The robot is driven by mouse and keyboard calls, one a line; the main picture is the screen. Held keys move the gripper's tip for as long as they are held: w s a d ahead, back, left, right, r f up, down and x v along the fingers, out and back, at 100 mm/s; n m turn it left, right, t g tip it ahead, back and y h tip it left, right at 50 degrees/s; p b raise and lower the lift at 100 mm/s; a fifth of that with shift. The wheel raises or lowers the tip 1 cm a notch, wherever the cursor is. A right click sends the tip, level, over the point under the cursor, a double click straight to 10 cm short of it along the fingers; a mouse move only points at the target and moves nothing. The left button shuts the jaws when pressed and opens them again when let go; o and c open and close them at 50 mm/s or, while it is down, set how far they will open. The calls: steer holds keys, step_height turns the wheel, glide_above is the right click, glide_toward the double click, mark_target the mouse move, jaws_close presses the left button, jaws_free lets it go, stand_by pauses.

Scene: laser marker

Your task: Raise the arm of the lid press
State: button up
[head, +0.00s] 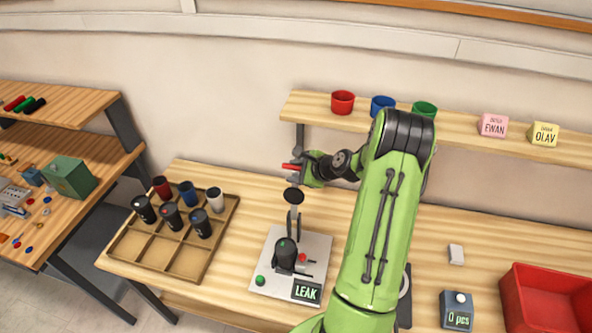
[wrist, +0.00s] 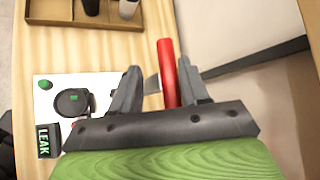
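The lid press has a white base plate (head: 262,288) on the bench, with a dark lidded cup (head: 285,256) on it and a display (head: 307,292) reading LEAK. The press arm (head: 293,222) stands up behind the cup, with its black disc (head: 293,195) well above the lid. Its red handle (head: 290,167) is at the top, beside my gripper (head: 301,172). In the wrist view the red handle (wrist: 167,72) shows between the fingers of my gripper (wrist: 161,72), closer to the right finger. A gap shows on its left, so my gripper is open. Finger contact is unclear.
A wooden tray (head: 131,243) with several dark cups and a white one stands left. A shelf (head: 470,138) with coloured cups and name blocks runs behind my arm. A red bin (head: 545,300) and a counter (head: 457,310) reading 0 pcs are at the right.

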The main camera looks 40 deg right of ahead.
steer(key=shift+a+r, duration=0.1)
steer(key=shift+r, duration=0.1)
steer(key=shift+s+r, duration=0.15)
steer(key=b+v, duration=0.1)
steer(key=v, duration=1.4)
steer(key=shift+s, duration=0.2)
